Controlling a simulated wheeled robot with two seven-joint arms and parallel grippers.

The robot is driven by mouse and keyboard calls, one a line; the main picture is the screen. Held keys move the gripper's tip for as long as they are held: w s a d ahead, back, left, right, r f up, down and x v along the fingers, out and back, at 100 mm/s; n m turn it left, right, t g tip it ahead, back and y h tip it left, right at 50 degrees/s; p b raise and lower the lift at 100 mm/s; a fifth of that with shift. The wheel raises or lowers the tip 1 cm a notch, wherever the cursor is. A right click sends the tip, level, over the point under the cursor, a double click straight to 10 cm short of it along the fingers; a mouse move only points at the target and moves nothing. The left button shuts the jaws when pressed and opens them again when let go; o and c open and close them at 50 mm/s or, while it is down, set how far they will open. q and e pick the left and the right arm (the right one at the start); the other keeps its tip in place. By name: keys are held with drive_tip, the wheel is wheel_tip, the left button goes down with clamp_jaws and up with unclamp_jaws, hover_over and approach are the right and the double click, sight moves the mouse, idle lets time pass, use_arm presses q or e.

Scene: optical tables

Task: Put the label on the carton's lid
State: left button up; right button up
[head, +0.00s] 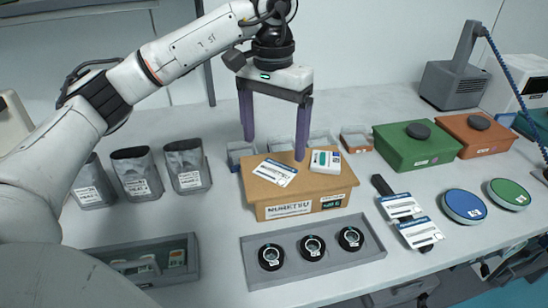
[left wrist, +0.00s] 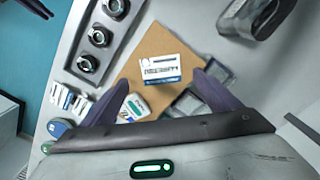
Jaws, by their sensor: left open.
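The carton (head: 257,191) is a brown box on the table, with printed stickers on its front. A white label (head: 275,172) with a blue stripe lies on the left of its lid, slightly askew; it also shows in the left wrist view (left wrist: 160,70). A small white and green block (head: 325,161) sits at the lid's right; the left wrist view shows it too (left wrist: 134,107). My left gripper (head: 274,148) is open above the lid, its purple fingers apart. In the left wrist view the label lies between and beyond the fingertips (left wrist: 160,80), with nothing gripped. My right gripper is not visible.
A grey tray (head: 254,252) with three black round parts lies before the carton. Two similar labels (head: 400,206) rest on a black bar to the right. Grey pouches (head: 187,166) stand left; green (head: 400,151) and orange (head: 482,139) boxes stand back right. Small clear bins line the carton's back.

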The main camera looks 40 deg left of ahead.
use_arm(q)
wheel_tip(320, 180, up, 5)
drive_tip(key=shift+r+p, duration=0.2)
drive_tip(key=shift+p, duration=0.35)
